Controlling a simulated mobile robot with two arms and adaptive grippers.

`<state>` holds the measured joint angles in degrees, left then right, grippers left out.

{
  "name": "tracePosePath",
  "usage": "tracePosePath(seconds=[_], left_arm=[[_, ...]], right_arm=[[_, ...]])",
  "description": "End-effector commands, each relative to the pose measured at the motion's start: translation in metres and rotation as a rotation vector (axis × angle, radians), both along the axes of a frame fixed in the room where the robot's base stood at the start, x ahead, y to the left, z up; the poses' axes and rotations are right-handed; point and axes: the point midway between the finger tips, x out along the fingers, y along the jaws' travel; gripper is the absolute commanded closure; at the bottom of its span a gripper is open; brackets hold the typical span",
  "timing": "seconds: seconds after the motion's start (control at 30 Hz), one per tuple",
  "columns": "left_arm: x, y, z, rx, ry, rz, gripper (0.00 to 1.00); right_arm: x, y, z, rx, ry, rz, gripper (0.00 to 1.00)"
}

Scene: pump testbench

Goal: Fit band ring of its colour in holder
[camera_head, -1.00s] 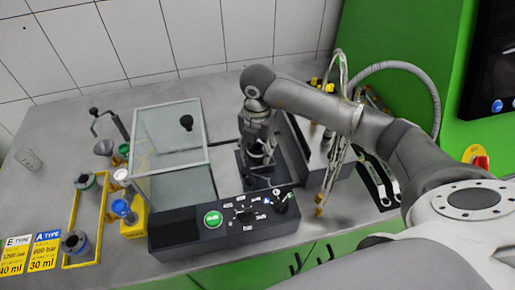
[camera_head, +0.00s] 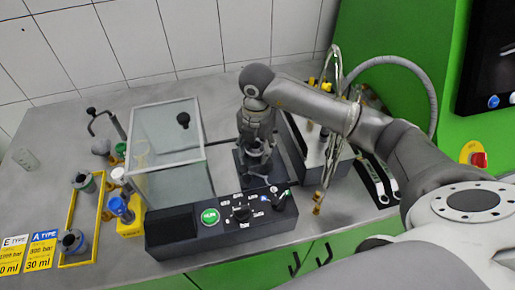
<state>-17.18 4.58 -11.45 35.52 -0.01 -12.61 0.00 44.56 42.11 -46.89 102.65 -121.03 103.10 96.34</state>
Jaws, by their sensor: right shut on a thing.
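My right gripper (camera_head: 254,160) points down over a dark fixture (camera_head: 262,182) just behind the console. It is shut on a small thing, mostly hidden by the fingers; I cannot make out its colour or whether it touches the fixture. No loose band ring can be told for sure. My left gripper is not in view.
A black console (camera_head: 222,226) with a green button and knobs stands at the front edge. A glass-sided box (camera_head: 170,150) is left of the gripper. A grey box (camera_head: 312,150) with hoses stands right. Wrenches (camera_head: 376,182) lie farther right. Yellow signs (camera_head: 40,250) stand front left.

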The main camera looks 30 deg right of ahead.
Motion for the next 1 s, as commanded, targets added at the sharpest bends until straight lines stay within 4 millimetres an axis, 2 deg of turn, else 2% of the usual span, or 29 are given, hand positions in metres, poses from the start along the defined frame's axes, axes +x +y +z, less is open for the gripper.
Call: tracePosePath(seconds=[0.03,0.2,0.23,0.43,1.0], left_arm=[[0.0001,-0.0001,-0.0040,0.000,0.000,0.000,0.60],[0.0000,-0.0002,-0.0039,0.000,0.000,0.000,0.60],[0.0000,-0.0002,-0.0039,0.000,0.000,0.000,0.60],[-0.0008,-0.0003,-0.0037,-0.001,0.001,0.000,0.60],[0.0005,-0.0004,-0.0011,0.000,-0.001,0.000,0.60]], right_arm=[[-0.0089,0.0050,-0.0207,0.002,0.032,0.008,0.81],[-0.0090,0.0053,-0.0206,0.002,0.032,0.009,0.81],[-0.0089,0.0053,-0.0207,0.002,0.032,0.009,0.49],[-0.0094,0.0056,-0.0201,0.003,0.033,0.011,0.25],[-0.0092,0.0033,-0.0158,-0.002,0.030,0.010,0.25]])
